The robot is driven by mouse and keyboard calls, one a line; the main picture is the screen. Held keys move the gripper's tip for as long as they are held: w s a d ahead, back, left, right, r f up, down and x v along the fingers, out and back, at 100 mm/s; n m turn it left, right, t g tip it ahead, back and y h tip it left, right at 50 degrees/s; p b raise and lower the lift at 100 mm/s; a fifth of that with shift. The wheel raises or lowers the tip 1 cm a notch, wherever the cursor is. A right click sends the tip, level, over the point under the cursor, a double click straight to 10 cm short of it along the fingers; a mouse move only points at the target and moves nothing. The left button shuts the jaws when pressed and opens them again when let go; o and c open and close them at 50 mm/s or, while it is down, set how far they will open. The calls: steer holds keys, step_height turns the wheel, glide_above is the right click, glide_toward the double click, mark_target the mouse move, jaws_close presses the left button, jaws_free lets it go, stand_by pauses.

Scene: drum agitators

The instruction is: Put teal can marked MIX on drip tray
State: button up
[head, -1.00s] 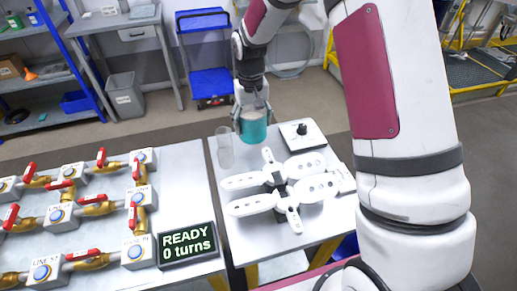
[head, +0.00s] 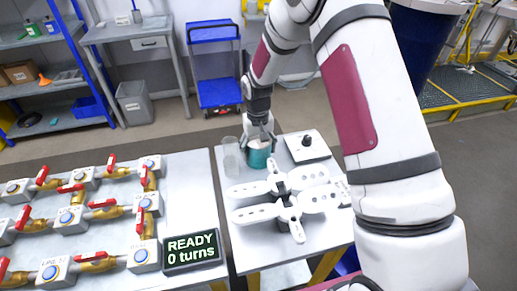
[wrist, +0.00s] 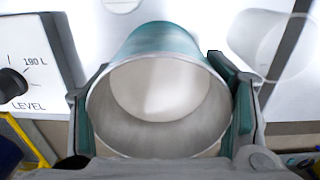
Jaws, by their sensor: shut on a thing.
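The teal can (head: 259,157) is held in my gripper (head: 259,146) near the far left part of the right-hand white table. In the wrist view the can (wrist: 165,42) shows its open mouth, metal inner wall and pale bottom. The gripper's fingers (wrist: 160,112) are on either side of it, shut on it. No MIX mark shows on the visible side. I cannot tell whether the can's base touches the table. I cannot make out a drip tray in either view.
A clear cylinder (head: 231,156) stands just left of the can. A white box with a black LEVEL knob (head: 307,141) is to its right. White holed paddles (head: 285,190) lie in front. A display (head: 191,250) reads READY, 0 turns. Brass valves (head: 100,205) cover the left table.

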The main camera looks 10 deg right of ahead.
steer(key=o, duration=1.5)
